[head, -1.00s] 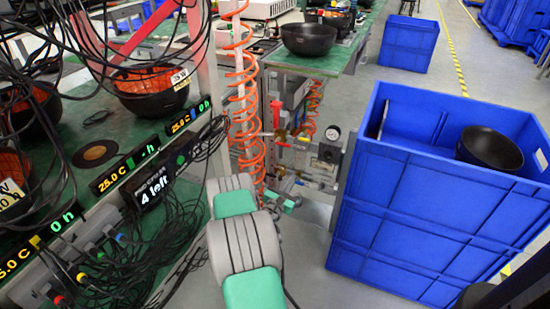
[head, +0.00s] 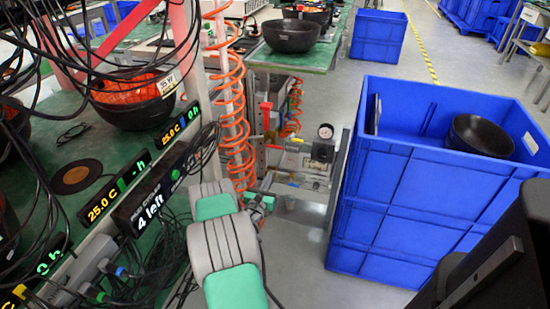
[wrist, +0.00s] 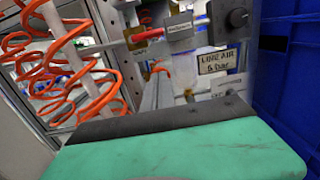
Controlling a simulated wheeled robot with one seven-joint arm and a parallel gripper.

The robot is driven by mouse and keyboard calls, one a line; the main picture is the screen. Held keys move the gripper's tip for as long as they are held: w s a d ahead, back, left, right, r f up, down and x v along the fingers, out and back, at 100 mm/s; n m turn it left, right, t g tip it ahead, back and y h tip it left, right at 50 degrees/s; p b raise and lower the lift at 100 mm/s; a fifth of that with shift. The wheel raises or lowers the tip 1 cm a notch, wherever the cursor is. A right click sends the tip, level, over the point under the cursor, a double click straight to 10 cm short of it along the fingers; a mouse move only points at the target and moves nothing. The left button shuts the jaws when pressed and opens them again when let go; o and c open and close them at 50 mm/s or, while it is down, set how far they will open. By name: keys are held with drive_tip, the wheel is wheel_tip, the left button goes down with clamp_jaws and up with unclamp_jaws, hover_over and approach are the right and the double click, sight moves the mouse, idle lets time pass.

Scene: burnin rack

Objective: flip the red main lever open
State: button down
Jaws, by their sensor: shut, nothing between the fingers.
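A red lever (wrist: 148,36) lies roughly level on the pipe valve in the wrist view, beside a grey tagged block (wrist: 180,30). In the head view, small red parts (head: 265,110) show at the pipework; I cannot tell there which is the main lever. My gripper (head: 262,203) is low in front of the pipework in the head view, partly hidden by my arm. It is shut and empty, apart from the lever. A green and dark part of it fills the bottom of the wrist view, below the lever, and its fingertips are not clear.
Orange coiled hoses (head: 232,120) hang left of the valve. A pressure gauge (head: 326,131) and a "LINE AIR 5 bar" label (wrist: 219,61) are to its right. A tall blue crate (head: 415,210) stands further right. Cables and a bench (head: 100,140) crowd the left.

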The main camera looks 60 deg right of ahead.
drive_tip(key=w+d+r, duration=0.1)
drive_tip(key=d+r, duration=0.3)
drive_tip(key=d, duration=0.4)
drive_tip(key=shift+w+d+r+b, duration=0.15)
drive_tip(key=shift+d+b, duration=0.05)
drive_tip(key=shift+b, duration=0.25)
drive_tip(key=shift+r, duration=0.15)
